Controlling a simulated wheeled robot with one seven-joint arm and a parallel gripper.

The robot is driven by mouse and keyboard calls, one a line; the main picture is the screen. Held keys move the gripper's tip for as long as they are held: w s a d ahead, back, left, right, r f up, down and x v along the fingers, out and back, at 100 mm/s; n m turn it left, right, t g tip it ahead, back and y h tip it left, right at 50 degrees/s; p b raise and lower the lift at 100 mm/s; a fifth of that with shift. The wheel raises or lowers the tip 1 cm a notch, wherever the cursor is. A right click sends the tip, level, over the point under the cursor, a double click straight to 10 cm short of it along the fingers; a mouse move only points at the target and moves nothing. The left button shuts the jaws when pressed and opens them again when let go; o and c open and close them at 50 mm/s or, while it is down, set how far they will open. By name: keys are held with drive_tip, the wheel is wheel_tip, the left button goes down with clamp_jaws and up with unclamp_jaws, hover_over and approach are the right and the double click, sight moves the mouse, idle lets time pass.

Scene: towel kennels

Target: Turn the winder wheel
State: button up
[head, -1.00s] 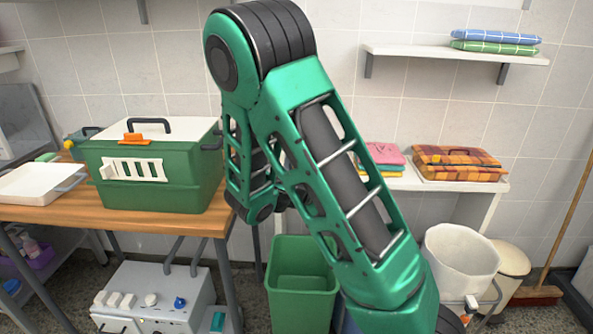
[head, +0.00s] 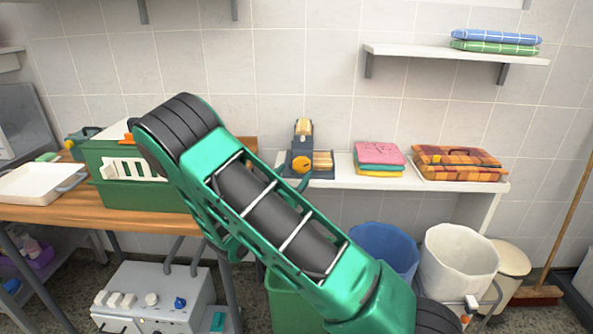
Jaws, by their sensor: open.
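A dark grey device that looks like the winder (head: 296,140) stands at the left end of the white wall counter, with a cream roll at its top and a tan ribbed part low on its right. A round orange wheel (head: 301,165) sits on its front. My gripper is not in view; my green arm crosses the middle of the head view and hides whatever is behind it. The arm's upper edge passes just left of and below the winder. I cannot tell how near my gripper is to the wheel.
A green carrier (head: 130,190) stands on the wooden table (head: 60,212), partly behind my arm. Folded cloths (head: 380,155) and a plaid case (head: 458,163) lie right of the winder. Blue (head: 385,245) and white (head: 460,262) bins stand below. A shelf (head: 455,54) hangs above.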

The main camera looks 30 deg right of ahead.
sight(300, 166)
drive_tip(key=shift+x, duration=2.45)
drive_tip(key=c, duration=1.1)
